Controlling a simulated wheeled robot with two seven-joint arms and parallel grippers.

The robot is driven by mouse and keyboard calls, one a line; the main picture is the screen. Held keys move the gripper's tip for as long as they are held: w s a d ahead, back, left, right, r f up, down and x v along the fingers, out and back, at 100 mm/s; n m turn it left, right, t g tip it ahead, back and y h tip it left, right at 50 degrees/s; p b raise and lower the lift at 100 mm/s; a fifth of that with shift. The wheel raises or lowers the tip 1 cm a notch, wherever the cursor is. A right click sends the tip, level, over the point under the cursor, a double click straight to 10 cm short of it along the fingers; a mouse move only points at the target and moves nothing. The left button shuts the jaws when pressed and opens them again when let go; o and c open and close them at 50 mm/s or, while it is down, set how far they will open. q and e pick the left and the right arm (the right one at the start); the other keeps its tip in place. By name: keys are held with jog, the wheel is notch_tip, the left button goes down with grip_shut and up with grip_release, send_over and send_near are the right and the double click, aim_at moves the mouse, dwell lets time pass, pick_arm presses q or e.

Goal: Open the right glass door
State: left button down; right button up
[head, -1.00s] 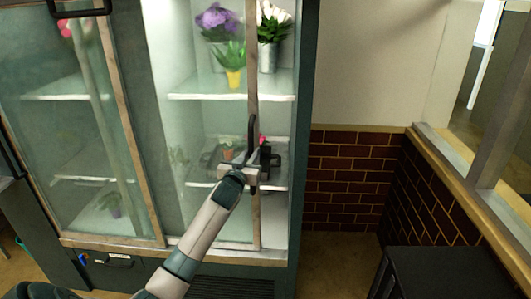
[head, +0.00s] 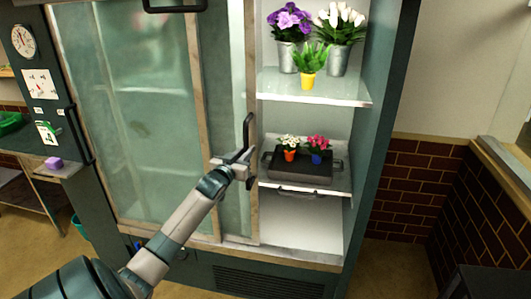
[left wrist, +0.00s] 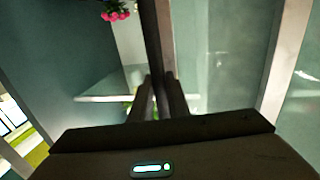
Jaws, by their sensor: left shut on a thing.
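The right part of the cabinet is uncovered. The dark vertical door handle (head: 248,130) sits on the right door's right frame edge. My left gripper (head: 243,160) is shut on this handle at its lower part. In the left wrist view, the gripper's two fingers (left wrist: 159,98) close around the dark handle bar (left wrist: 154,40). My right gripper is in neither view.
The open shelves hold metal pots of purple flowers (head: 288,38) and white tulips (head: 336,40), a yellow pot (head: 308,80), and a dark tray (head: 300,168) with two small flower pots. A brick wall (head: 415,180) stands to the right. A clock (head: 23,41) hangs at left.

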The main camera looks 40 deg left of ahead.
pick_arm(q)
jog(key=s+a, duration=0.4)
jog(key=a, duration=0.3)
jog(key=shift+s, duration=0.2)
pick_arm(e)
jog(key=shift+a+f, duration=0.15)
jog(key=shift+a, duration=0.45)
pick_arm(q)
jog(key=c, duration=1.7)
grip_release()
jog(key=shift+a, duration=0.1)
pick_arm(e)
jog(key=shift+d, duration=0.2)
pick_arm(q)
jog(key=shift+s, duration=0.1)
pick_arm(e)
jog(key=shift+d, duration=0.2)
